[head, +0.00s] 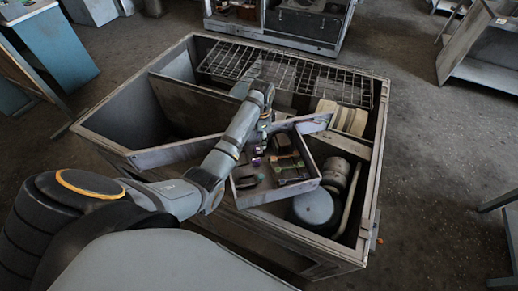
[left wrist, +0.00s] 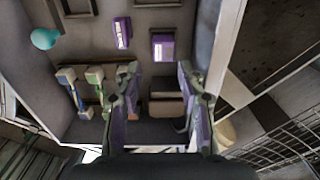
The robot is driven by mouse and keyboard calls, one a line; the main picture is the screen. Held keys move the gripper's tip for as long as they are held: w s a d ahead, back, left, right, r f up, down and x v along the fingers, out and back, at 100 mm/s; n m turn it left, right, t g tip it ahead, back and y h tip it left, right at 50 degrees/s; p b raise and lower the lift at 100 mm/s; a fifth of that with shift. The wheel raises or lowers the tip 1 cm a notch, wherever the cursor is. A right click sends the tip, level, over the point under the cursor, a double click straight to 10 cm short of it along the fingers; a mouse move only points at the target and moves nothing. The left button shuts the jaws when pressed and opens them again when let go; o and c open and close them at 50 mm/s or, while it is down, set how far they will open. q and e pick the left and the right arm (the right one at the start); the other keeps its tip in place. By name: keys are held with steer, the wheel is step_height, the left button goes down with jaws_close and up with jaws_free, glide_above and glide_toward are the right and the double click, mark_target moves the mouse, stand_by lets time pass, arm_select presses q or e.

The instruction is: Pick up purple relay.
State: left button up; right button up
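Two small purple relays show in the left wrist view, one with a pale face (left wrist: 122,33) and one to its right (left wrist: 162,47). Both are in a shallow grey tray (head: 280,193). In the head view a small purple spot (head: 257,162) shows near the tray's back; I cannot tell which relay it is. My left gripper (left wrist: 158,77) is open, with its two fingers apart and nothing seen between them. In the head view it hangs over the back of the tray (head: 262,143), partly hidden by its own wrist. My right gripper is not in view.
The tray also holds a teal round thing (left wrist: 45,38) and dark parts with greenish ends (head: 290,165). It sits in a large grey bin (head: 110,150) with dividers. A wire grid (head: 300,75) covers the back. A drum-like part (head: 315,208) stands beside the tray.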

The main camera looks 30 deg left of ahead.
mark_target(259, 150)
arm_select(q)
steer(key=shift+w+a+f+p, duration=0.15)
steer(key=shift+f+p, duration=0.1)
steer(key=shift+f, duration=0.2)
steer(key=shift+s+a+f+p, duration=0.1)
steer(key=shift+f+p, duration=0.1)
steer(key=shift+f, duration=0.2)
step_height(259, 150, down, 3)
steer(key=shift+a+r+p, duration=0.15)
steer(key=shift+p, duration=0.2)
steer(key=shift+f, duration=0.65)
steer(key=c, duration=0.7)
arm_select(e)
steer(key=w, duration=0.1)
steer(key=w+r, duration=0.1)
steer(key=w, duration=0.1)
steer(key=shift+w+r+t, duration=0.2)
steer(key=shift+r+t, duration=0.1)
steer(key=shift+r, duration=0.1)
